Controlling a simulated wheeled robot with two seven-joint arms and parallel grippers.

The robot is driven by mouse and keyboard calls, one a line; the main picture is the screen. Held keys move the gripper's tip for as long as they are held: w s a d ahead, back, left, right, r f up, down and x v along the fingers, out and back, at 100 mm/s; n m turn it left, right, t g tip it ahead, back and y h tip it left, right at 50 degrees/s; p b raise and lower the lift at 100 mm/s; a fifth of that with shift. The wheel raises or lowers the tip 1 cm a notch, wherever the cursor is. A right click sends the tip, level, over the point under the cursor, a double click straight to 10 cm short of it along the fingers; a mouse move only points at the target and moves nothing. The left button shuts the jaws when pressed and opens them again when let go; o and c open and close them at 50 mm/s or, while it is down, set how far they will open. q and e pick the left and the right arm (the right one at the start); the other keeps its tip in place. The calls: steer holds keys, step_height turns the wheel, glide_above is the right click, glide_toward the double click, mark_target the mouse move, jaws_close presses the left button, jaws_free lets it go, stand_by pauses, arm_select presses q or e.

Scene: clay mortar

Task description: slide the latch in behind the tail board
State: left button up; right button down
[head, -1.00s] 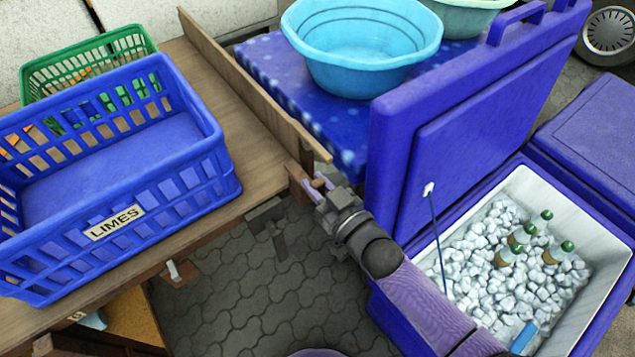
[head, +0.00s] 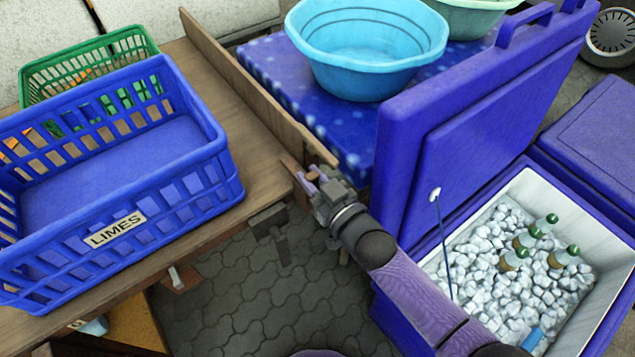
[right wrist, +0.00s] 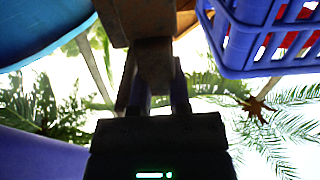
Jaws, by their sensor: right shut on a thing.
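The tail board (head: 245,82) is a long upright wooden plank along the right edge of the wooden cart bed (head: 262,170). The latch (head: 289,164) is a small brown wooden piece at the near end of the board, by the bed's corner. My right gripper (head: 313,181) is shut on the latch, its arm coming in from the lower right. In the right wrist view, the fingers (right wrist: 152,92) close on a brown block of the latch (right wrist: 150,57). The gripper partly hides the latch, and I cannot tell how far it overlaps the board. My left gripper is not in view.
A blue crate labelled LIMES (head: 115,235) and a green crate (head: 90,68) stand on the bed. A blue basin (head: 365,60) rests on a blue table (head: 268,62). The open cooler's lid (head: 470,120) stands close to my right arm.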

steer(key=shift+w+a+f, duration=0.1)
steer(key=shift+w+a, duration=0.2)
steer(key=shift+w, duration=0.1)
steer(key=c, duration=0.6)
jaws_free()
steer(key=shift+s+d, duration=0.2)
steer(key=shift+s, duration=0.05)
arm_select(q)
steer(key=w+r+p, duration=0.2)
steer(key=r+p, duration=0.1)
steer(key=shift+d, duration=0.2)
arm_select(e)
steer(key=v, duration=0.9)
steer(key=shift+s+d, duration=0.1)
